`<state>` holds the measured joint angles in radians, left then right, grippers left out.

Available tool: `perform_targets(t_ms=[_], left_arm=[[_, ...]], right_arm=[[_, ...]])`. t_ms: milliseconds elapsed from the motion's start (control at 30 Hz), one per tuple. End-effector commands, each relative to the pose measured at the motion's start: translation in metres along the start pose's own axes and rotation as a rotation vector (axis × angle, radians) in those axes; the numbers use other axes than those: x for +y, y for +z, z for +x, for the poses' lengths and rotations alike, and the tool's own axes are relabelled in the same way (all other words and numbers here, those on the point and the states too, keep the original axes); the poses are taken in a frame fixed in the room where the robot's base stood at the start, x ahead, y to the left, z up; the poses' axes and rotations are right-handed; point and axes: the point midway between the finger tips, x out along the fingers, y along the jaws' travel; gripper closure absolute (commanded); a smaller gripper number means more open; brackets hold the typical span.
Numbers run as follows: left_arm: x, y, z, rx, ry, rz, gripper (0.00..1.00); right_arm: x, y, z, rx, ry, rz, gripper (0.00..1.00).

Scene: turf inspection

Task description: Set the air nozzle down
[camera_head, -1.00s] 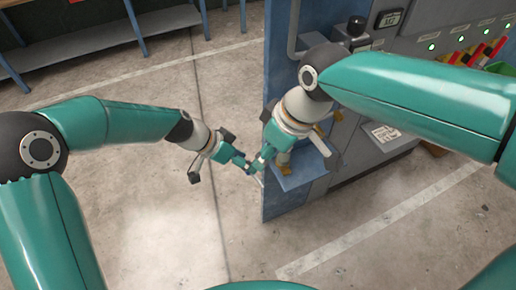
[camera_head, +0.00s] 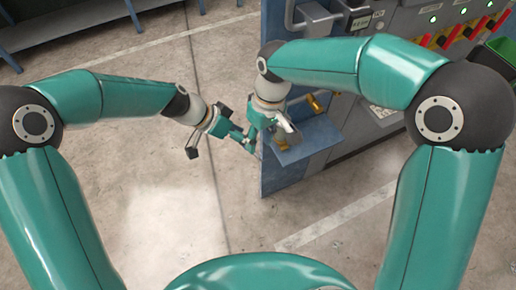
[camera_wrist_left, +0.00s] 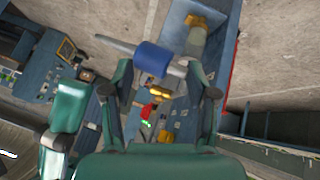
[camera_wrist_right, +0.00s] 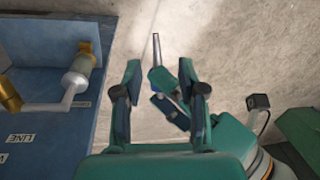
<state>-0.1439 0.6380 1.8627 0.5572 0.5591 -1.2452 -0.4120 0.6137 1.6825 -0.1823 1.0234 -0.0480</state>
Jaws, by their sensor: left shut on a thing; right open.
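The air nozzle, a grey tube with a blue sleeve (camera_wrist_left: 152,59), lies crosswise between the fingers of my left gripper (camera_wrist_left: 158,85) in the left wrist view. The gripper is shut on it. In the right wrist view its thin grey tip (camera_wrist_right: 157,48) sticks out beyond the left gripper's fingers (camera_wrist_right: 168,92), over bare floor. In the head view the nozzle is mostly hidden by the grippers. My right gripper (camera_wrist_right: 158,85) is open, with its fingers apart on either side of the left gripper's fingers. Whether they touch is unclear.
A blue panel (camera_head: 283,182) with a small shelf (camera_head: 311,142) stands just right of both grippers. It bears a pale cylinder with a brass end (camera_wrist_right: 78,76) and a brass fitting (camera_wrist_right: 8,96). A control cabinet (camera_head: 408,70) stands behind.

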Motion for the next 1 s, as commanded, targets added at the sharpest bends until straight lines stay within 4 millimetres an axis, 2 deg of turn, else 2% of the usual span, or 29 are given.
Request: perform_targets(t_ms=[100,300,700,933,1000], left_arm=[[0.0,0.0,0.0,0.0,0.0,0.0,0.78],[0.0,0.0,0.0,0.0,0.0,0.0,0.78],[0.0,0.0,0.0,0.0,0.0,0.0,0.78],[0.0,0.0,0.0,0.001,0.0,0.0,0.78],[0.0,0.0,0.0,0.001,-0.001,-0.001,0.78]], right_arm=[[0.0,0.001,0.021,-0.004,-0.001,0.0,0.59],[0.0,0.0,0.042,-0.001,-0.001,0.001,0.59],[0.0,0.0,0.048,0.0,0.0,0.0,0.59],[0.0,0.0,0.048,0.0,0.0,0.0,0.98],[-0.001,0.0,0.048,0.001,-0.001,0.0,1.0]])
